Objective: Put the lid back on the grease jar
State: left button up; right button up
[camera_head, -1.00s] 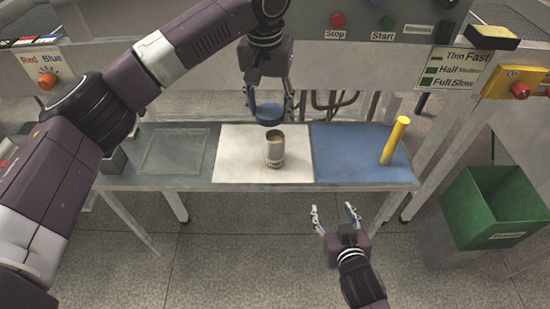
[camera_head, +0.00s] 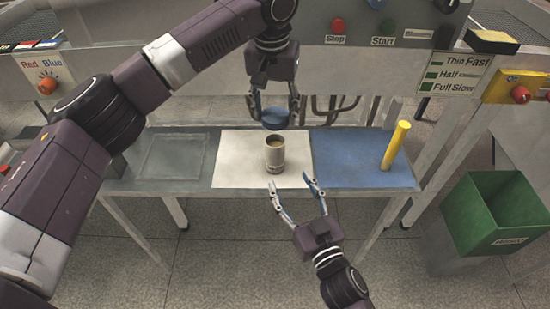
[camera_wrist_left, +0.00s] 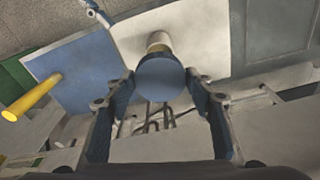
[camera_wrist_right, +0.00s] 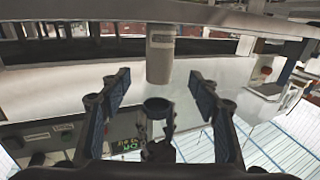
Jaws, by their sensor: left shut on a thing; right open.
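The grease jar (camera_head: 275,155) stands upright and open on the white mat (camera_head: 232,165); its mouth shows a tan inside. My left gripper (camera_head: 274,112) is shut on the blue lid (camera_head: 275,119) and holds it level, above and slightly behind the jar, apart from it. In the left wrist view the lid (camera_wrist_left: 160,79) covers much of the jar (camera_wrist_left: 158,42). My right gripper (camera_head: 291,190) is open and empty in front of the table edge, its fingers pointing at the jar. The jar also shows ahead of the fingers in the right wrist view (camera_wrist_right: 160,55).
A yellow cylinder (camera_head: 395,146) stands on the blue mat (camera_head: 345,160) to the right. A green bin (camera_head: 490,213) is at the lower right. The control panel with Stop (camera_head: 337,25) and Start buttons is behind. The grey left part of the table is clear.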

aim_at(278, 159)
jog(key=x, duration=1.2)
jog(key=shift+d, duration=0.1)
jog(key=shift+c, duration=0.5)
grip_shut()
pick_arm(q)
jog(key=shift+f, duration=2.5)
